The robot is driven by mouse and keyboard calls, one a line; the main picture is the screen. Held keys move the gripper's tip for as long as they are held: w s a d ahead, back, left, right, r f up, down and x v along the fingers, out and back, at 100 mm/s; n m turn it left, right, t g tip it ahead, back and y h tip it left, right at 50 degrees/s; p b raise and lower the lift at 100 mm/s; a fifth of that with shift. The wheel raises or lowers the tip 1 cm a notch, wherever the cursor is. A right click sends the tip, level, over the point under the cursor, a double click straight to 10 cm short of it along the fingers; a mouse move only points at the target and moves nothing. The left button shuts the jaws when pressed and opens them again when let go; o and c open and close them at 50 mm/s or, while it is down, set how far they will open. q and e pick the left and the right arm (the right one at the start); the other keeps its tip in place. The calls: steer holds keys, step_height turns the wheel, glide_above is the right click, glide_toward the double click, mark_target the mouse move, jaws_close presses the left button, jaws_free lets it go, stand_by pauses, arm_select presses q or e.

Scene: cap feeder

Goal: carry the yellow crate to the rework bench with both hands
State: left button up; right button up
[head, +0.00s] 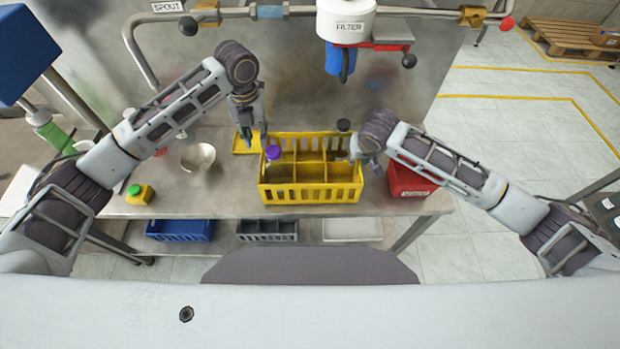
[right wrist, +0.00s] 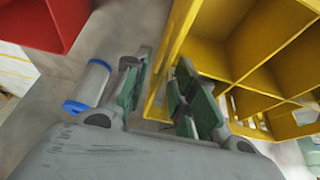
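The yellow crate (head: 310,194) sits on the steel bench, upright, with several compartments. A bottle with a purple cap (head: 273,153) stands in its left part. My left gripper (head: 255,138) points down at the crate's left end, near its back corner; its fingers look apart and empty. My right gripper (right wrist: 162,92) is at the crate's right end, with its fingers spread. In the right wrist view the crate's yellow end wall (right wrist: 182,35) runs between these fingers; I cannot tell whether they touch it. The rework bench cannot be identified in these views.
A red bin (head: 408,181) stands right of the crate. A metal bowl (head: 198,156) and a yellow bottle with a green cap (head: 140,195) are on the left. A filter unit (head: 346,22) hangs above the back. Blue (head: 180,230) and grey (head: 267,230) trays sit below.

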arm_select(q)
steer(key=shift+r, duration=1)
arm_select(e)
steer(key=shift+r, duration=0.1)
steer(key=v, duration=1.1)
steer(key=shift+s+r, duration=0.15)
steer(key=shift+r, duration=0.25)
arm_select(q)
steer(key=shift+s+f, duration=0.1)
arm_select(e)
steer(key=shift+f, duration=0.1)
